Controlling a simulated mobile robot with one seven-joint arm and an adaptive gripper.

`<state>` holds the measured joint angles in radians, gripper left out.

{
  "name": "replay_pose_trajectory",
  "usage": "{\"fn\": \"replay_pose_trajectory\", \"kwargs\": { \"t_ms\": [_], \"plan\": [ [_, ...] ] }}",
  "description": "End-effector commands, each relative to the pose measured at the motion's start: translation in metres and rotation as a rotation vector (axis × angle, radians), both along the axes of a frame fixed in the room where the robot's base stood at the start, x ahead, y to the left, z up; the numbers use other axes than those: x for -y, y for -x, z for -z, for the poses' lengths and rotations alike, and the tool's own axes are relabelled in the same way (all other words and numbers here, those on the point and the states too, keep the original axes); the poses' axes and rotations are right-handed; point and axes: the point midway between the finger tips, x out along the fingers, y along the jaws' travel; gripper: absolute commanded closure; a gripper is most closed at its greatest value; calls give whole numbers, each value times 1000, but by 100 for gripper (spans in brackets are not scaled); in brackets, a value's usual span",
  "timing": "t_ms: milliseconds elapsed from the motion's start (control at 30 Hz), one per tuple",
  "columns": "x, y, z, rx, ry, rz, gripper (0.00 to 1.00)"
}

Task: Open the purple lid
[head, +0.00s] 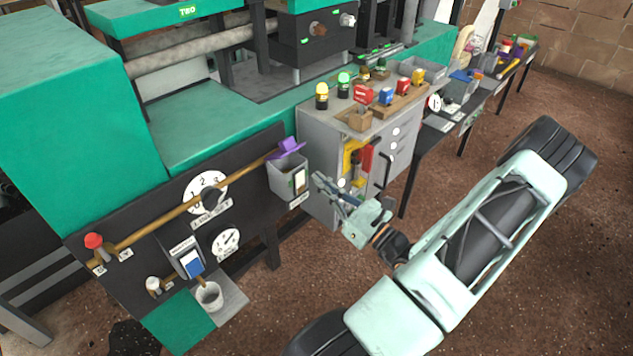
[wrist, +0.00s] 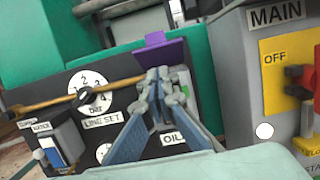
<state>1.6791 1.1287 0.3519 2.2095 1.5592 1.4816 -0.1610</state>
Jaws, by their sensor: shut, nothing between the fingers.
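The purple lid (head: 287,147) sits at the top of a small grey box (head: 284,180) fixed to the dark panel. It looks tilted up at the box's back edge, though how far is hard to tell. In the wrist view the purple lid (wrist: 158,53) shows as a flat plate just behind and above my fingertips. My gripper (head: 322,180) is shut and empty, in front and to the right of the box. In the wrist view my gripper (wrist: 165,75) covers much of the box, which has an OIL label (wrist: 172,138).
A brass rod (head: 190,208) runs along the panel to the left of the box. A dial (head: 208,195) sits behind the rod. A grey cabinet (head: 320,130) with a yellow OFF plate (wrist: 284,60) and red switch stands close on the right. Open floor lies in front.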

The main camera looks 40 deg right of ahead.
Motion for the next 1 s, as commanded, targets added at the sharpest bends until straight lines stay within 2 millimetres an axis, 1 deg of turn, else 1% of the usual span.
{"fn": "replay_pose_trajectory", "kwargs": {
  "t_ms": [33, 200, 300, 400, 600, 1000],
  "plan": [
    [-2, -9, 0, 0, 2, -5, 100],
    [-4, -40, -7, 0, 3, -4, 100],
    [-6, -56, -11, -1, 3, -5, 100],
    [-6, -67, -14, -1, 4, -3, 100],
    [-7, -76, -17, -2, 3, -2, 100],
    [-7, -76, -19, -7, 3, -2, 100]
  ]
}}
